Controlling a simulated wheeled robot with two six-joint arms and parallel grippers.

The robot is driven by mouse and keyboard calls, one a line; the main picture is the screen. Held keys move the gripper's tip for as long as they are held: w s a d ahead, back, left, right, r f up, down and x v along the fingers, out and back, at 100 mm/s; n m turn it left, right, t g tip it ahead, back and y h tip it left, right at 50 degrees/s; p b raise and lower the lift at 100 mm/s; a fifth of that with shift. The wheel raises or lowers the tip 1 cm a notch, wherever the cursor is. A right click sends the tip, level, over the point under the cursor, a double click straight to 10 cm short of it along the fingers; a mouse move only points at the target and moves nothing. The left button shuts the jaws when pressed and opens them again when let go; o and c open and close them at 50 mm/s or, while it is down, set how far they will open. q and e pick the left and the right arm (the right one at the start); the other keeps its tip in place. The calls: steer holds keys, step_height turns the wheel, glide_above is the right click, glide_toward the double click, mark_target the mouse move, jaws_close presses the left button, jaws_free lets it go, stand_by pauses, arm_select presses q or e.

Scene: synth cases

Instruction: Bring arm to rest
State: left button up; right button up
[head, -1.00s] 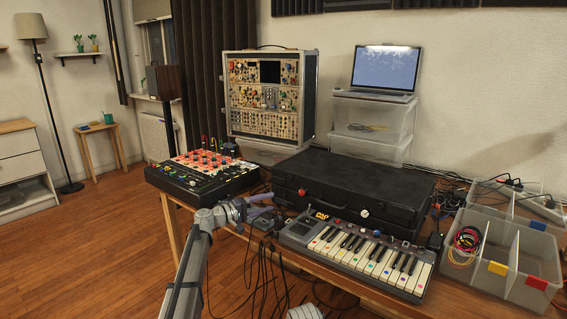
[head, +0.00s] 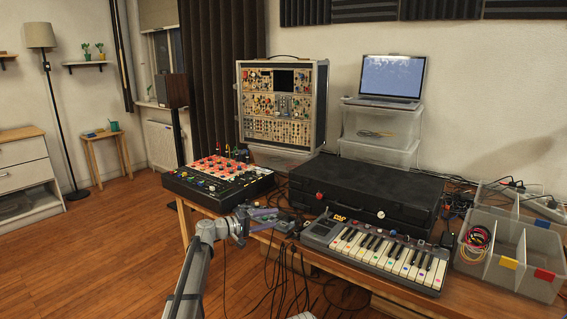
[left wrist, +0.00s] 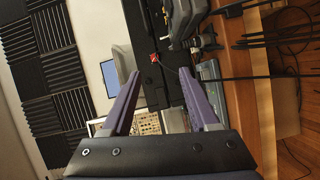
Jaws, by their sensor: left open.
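My left gripper (head: 275,218) is open and empty, with purple fingers, and hangs in front of the table's front edge. In the head view it is below the mixer (head: 215,184) and left of the small keyboard (head: 385,256). In the left wrist view its two fingers (left wrist: 160,74) stand apart with nothing held between them. The black case (left wrist: 150,80) shows beyond the fingers. My right gripper is not in view.
The large black case (head: 360,195) lies behind the keyboard. The modular synth case (head: 283,103) and the laptop (head: 391,76) stand at the back. A divided bin (head: 510,250) stands at right. Dark cables (head: 290,280) hang below the table edge.

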arm_select(q)
steer(key=s+d+f+m+g+y+p, duration=0.1)
steer(key=s+d+m+g+y+p, duration=0.35)
steer(key=s, duration=0.75)
steer(key=s+d+m+g+y+p, duration=0.15)
steer(key=s+d+p, duration=0.35)
steer(key=s+p, duration=0.5)
steer(key=s+a+r+y+p, duration=0.1)
steer(key=s+a+y+p, duration=0.2)
steer(key=s, duration=0.5)
steer(key=s+a+r+m+g+y+p, duration=0.1)
steer(key=s+a+r+y+p, duration=0.1)
steer(key=s, duration=0.5)
steer(key=s+a+r+m+g+y+p, duration=0.1)
steer(key=s+a+y+p, duration=0.2)
steer(key=s+a+y, duration=0.2)
steer(key=s+a, duration=0.1)
steer(key=s, duration=0.2)
steer(key=shift+s+r+p, duration=0.3)
steer(key=shift+d, duration=0.1)
